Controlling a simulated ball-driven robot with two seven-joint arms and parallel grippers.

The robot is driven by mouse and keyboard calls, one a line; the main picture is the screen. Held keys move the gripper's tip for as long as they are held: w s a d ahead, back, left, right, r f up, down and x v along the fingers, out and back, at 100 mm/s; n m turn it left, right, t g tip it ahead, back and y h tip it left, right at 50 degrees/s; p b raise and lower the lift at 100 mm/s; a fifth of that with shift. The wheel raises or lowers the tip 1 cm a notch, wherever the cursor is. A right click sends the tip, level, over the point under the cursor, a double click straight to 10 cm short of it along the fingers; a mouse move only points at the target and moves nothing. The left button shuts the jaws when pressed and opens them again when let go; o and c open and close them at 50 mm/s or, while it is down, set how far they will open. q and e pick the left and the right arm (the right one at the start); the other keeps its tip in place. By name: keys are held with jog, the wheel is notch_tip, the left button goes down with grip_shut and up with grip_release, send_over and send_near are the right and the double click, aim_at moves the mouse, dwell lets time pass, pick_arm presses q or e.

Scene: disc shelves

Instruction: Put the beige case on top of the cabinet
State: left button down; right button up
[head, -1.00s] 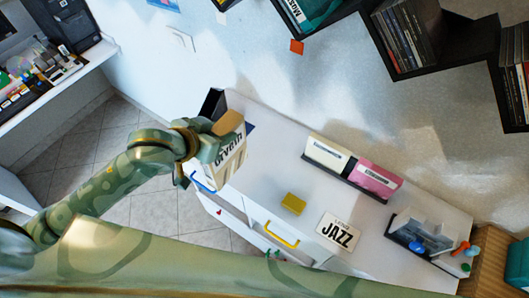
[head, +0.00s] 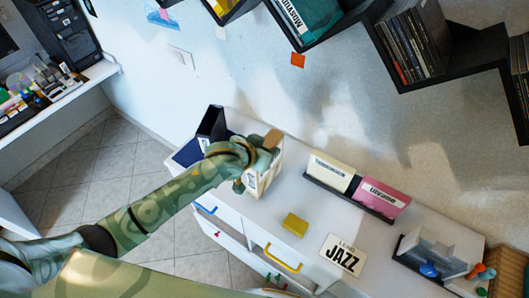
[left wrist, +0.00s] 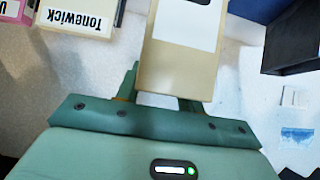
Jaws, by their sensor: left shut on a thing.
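My left gripper (head: 262,160) is shut on the beige case (head: 268,176). The case also fills the upper middle of the left wrist view (left wrist: 180,62), with a white label on its face, between the two fingers. In the head view the case appears over the left part of the white cabinet (head: 375,232). I cannot tell whether it touches the cabinet top. My gripper hides part of the case. My right gripper is not in view.
A cream case (head: 331,170) and a pink case (head: 381,197) stand in a dark holder right of my gripper. An empty-looking black holder (head: 212,124) is to the left. A yellow block (head: 295,224) and JAZZ card (head: 342,255) lie in front. Black shelves hang above.

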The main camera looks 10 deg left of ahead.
pick_arm(q)
jog(key=shift+a+f, duration=0.1)
jog(key=shift+f, duration=0.7)
jog(key=c, duration=0.9)
grip_release()
jog(key=shift+f, duration=0.15)
jog(key=p+v, duration=0.3)
jog(key=v, duration=0.9)
